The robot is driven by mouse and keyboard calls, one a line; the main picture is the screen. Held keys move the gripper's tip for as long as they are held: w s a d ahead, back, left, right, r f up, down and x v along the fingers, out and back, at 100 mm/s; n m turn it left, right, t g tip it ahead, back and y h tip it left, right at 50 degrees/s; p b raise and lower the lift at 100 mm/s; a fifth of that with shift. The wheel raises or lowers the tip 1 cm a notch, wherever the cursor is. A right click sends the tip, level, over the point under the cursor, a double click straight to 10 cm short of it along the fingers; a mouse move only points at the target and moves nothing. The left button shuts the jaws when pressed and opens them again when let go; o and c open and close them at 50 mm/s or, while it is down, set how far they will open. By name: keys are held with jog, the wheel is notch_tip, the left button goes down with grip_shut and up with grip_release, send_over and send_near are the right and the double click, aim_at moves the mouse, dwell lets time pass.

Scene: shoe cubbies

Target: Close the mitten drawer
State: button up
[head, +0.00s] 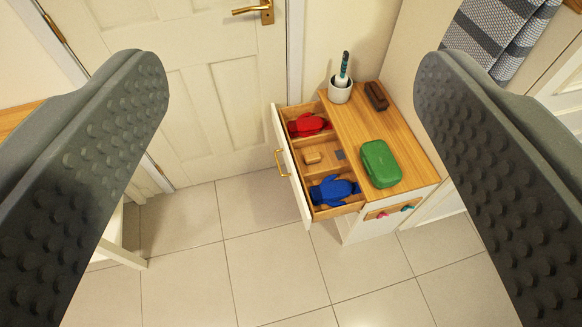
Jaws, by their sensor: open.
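The mitten drawer (292,169) is pulled out to the left from a small white cabinet with a wooden top (350,125). Its white front carries a brass handle (281,163). A red mitten (307,124) lies in the far compartment and a blue mitten (333,190) in the near one. The middle compartment holds a small wooden block (312,157) and a small grey-blue piece (340,155). My gripper (292,85) is open and empty, its two dark studded fingers wide apart at the picture's sides. The drawer shows between them, farther off and untouched.
On the cabinet top are a green case (381,164), a white cup with a brush-like handle (340,91) and a dark brown block (376,96). A panelled door (205,95) stands behind left. A striped towel (505,35) hangs at right. The tiled floor (255,265) in front is clear.

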jog(key=shift+o, duration=0.9)
jog(key=shift+s+a, duration=0.1)
jog(key=shift+c, duration=0.3)
